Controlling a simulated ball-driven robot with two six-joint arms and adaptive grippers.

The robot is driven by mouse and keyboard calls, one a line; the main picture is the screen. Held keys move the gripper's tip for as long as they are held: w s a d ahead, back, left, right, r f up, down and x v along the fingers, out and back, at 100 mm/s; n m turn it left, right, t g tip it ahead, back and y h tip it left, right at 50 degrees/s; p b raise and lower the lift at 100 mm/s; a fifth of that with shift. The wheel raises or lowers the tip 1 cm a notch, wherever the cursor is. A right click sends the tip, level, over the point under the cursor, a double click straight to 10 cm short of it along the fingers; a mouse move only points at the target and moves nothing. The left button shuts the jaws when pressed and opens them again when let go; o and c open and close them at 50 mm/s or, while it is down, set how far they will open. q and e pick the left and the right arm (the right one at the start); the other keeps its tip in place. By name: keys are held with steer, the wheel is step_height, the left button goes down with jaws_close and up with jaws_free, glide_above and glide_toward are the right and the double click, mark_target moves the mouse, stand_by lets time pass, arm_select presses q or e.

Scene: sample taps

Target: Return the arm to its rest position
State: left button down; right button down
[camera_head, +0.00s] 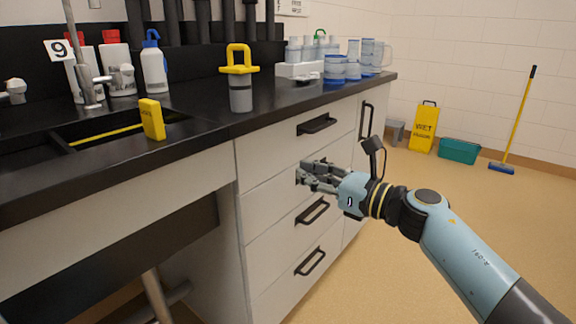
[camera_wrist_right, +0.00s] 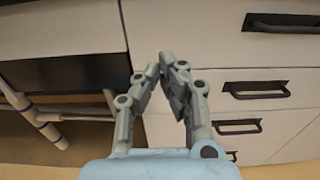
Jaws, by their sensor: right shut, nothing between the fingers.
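My right arm (camera_head: 462,255) reaches in from the lower right in the head view. Its gripper (camera_head: 300,174) is shut and empty, in front of the white drawer cabinet and below the counter edge. In the right wrist view the fingertips (camera_wrist_right: 166,62) come together with nothing between them, and white drawer fronts (camera_wrist_right: 215,60) lie beyond. Whether the gripper touches a drawer front cannot be told. My left gripper is not in view.
The black counter (camera_head: 190,132) holds a sink, a yellow block (camera_head: 152,119), a yellow-handled grey container (camera_head: 240,85), bottles and clear containers. Drawer handles (camera_head: 317,124) stick out near the gripper. A yellow wet-floor sign (camera_head: 424,128) and teal bin (camera_head: 459,151) stand beyond open floor.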

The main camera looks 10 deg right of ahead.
steer(key=s+d+f+m+g+h+p, duration=0.1)
steer(key=s+d+f+m+h, duration=0.25)
steer(key=s+f+m, duration=0.6)
steer(key=s+d+f+m+g+h+p, duration=0.1)
steer(key=s+d+f+m+h, duration=0.4)
steer(key=s+f, duration=0.65)
steer(key=s+d+f+m+g+h+p, duration=0.1)
steer(key=s+d+f+m, duration=0.2)
steer(key=s+f+m, duration=0.8)
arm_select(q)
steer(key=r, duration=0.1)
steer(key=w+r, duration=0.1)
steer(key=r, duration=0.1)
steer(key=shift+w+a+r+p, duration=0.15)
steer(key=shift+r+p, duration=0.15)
arm_select(e)
steer(key=s+d+f+m+g+h, duration=0.1)
steer(key=s+f+m+g, duration=0.2)
steer(key=s, duration=0.6)
steer(key=s+d+f+m+g+h, duration=0.1)
steer(key=s+f+m+g, duration=0.3)
steer(key=s+f+m, duration=0.3)
steer(key=s+d+f+m+g+h, duration=0.1)
steer(key=s+f+m, duration=0.4)
steer(key=s, duration=0.8)
steer(key=d+m+g, duration=0.1)
steer(key=m+g, duration=0.1)
steer(key=m, duration=0.1)
steer(key=shift+s+g, duration=0.2)
steer(key=shift+g, duration=0.1)
